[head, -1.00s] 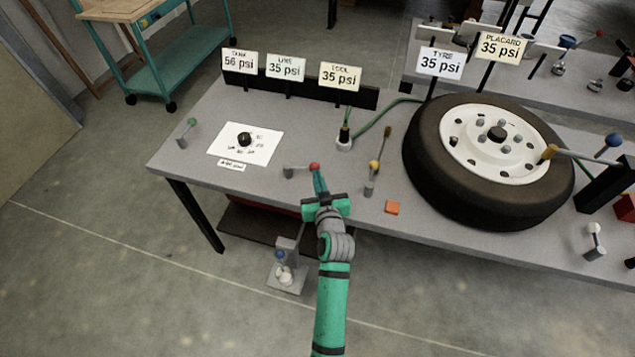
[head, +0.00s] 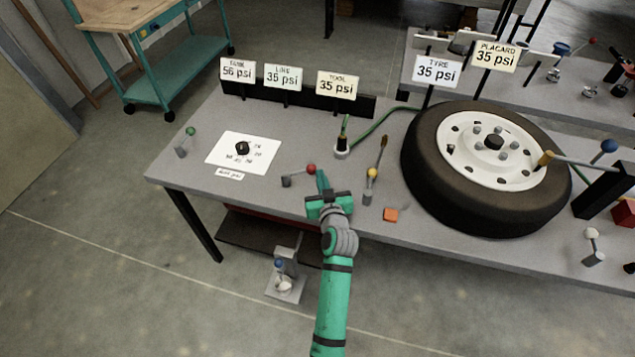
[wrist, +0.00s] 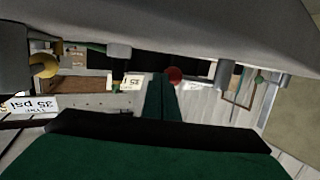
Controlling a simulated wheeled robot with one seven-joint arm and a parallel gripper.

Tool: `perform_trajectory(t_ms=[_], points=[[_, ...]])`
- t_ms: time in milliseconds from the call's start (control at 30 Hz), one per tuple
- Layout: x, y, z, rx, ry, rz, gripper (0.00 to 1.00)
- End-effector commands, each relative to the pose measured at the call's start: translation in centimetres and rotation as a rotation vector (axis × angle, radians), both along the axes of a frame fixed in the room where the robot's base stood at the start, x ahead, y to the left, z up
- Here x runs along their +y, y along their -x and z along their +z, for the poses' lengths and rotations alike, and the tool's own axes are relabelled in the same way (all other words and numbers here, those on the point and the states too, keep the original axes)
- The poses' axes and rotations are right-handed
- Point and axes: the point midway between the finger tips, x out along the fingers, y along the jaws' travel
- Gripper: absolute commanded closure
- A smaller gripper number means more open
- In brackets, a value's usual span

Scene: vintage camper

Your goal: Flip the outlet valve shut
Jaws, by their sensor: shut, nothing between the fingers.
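A small lever with a red ball knob (head: 311,169) sits near the bench's front edge, its arm running right from a grey base (head: 286,181). No label marks it as the outlet valve. My gripper (head: 321,176) is shut and empty, its fingertips just right of the red knob; I cannot tell whether they touch it. In the wrist view the shut green fingers (wrist: 161,98) point toward the red knob (wrist: 174,74), which shows just beyond their tips. A green-knobbed lever (head: 190,131) stands at the bench's left end, and a yellow-knobbed lever (head: 372,173) stands to the right.
A dial on a white sheet (head: 242,150) lies left of the red lever. Pressure signs (head: 283,77) stand along the back. Bare bench lies behind the red lever.

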Motion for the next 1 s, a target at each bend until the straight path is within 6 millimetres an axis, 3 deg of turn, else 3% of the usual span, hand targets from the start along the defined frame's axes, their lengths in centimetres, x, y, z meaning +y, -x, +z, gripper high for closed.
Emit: perform_trajectory(t_ms=[400, 1000], points=[[0.2, -1.9, 0.0, -0.001, 0.000, 0.005, 1.00], [-0.1, -1.9, 0.0, 0.000, -0.001, 0.003, 1.00]])
